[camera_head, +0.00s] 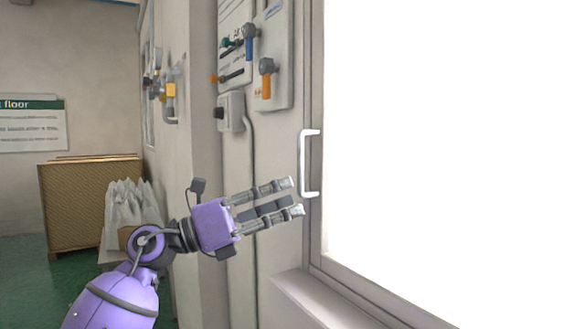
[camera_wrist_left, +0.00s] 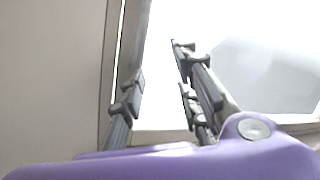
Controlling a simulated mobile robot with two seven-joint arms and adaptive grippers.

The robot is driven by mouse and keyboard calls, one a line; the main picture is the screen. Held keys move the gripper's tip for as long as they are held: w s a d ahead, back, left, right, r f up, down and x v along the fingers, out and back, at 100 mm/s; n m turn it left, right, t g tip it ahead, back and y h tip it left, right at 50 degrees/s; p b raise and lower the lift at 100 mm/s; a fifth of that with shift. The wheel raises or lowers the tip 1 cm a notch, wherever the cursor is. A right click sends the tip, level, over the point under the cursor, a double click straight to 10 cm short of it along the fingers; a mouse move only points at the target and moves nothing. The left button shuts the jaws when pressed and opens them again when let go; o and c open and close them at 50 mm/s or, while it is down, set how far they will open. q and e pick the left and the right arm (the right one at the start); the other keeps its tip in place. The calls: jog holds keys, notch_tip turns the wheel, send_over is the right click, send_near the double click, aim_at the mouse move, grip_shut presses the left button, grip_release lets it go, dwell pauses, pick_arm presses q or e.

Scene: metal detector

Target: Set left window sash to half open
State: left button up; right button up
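The window sash (camera_head: 316,232) stands at the right in the head view, with a pale frame around a bright white pane (camera_head: 450,150). A white bracket-shaped handle (camera_head: 304,165) is on its left upright. My left gripper (camera_head: 297,196) points right, with its fingertips close to the handle's lower end. Its fingers are apart with nothing seen between them; I cannot tell if a tip touches the handle or frame. The wrist view shows the same spread fingers (camera_wrist_left: 160,65) before the bright pane; I cannot make out the handle there. My right gripper is not in view.
A wall panel with blue and orange levers (camera_head: 266,80) and a grey box (camera_head: 231,112) with a cable are left of the window. A sill (camera_head: 320,300) juts out below. Farther back are a brown crate (camera_head: 85,200) and white peaked objects (camera_head: 130,205).

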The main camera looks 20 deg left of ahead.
pick_arm(q)
jog(key=a+r+m+g+y, duration=0.1)
jog(key=a+r+m+y, duration=0.25)
jog(key=r, duration=0.45)
jog(key=shift+m, duration=0.25)
jog(key=p+x, duration=0.1)
jog(key=x, duration=0.6)
jog(key=shift+w, duration=0.2)
jog(key=shift+w+d, duration=0.2)
jog(key=shift+w, duration=0.05)
grip_shut()
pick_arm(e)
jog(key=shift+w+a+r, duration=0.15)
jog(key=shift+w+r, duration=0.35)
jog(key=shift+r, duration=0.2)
